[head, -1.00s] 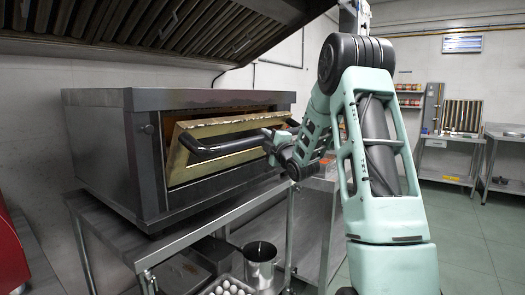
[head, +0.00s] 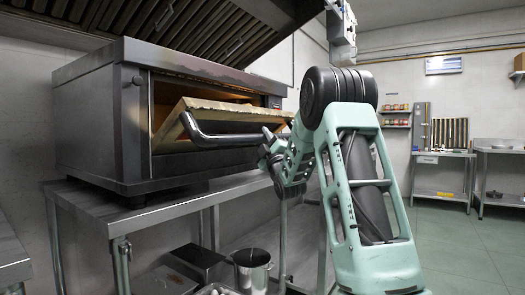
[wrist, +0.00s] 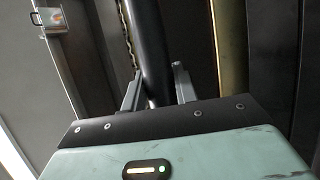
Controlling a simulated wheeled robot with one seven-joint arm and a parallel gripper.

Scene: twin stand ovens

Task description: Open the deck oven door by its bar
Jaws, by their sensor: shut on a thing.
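The deck oven (head: 95,115) stands on a steel stand at the left of the head view. Its door (head: 225,115) is tilted partly open, hinged low, with its top edge leaning out from the dark opening. The black bar (head: 215,138) runs across the door's front. My gripper (head: 272,142) is at the bar's right end. In the wrist view my gripper (wrist: 158,90) has one finger on each side of the black bar (wrist: 150,45) and is shut on it. In the head view my arm partly hides the fingertips.
The steel stand (head: 150,205) holds the oven, with a metal pot (head: 252,270) and a dark box (head: 197,262) below. A hood (head: 190,30) hangs above. Steel tables (head: 440,160) stand at the far right. The floor (head: 455,235) there is clear.

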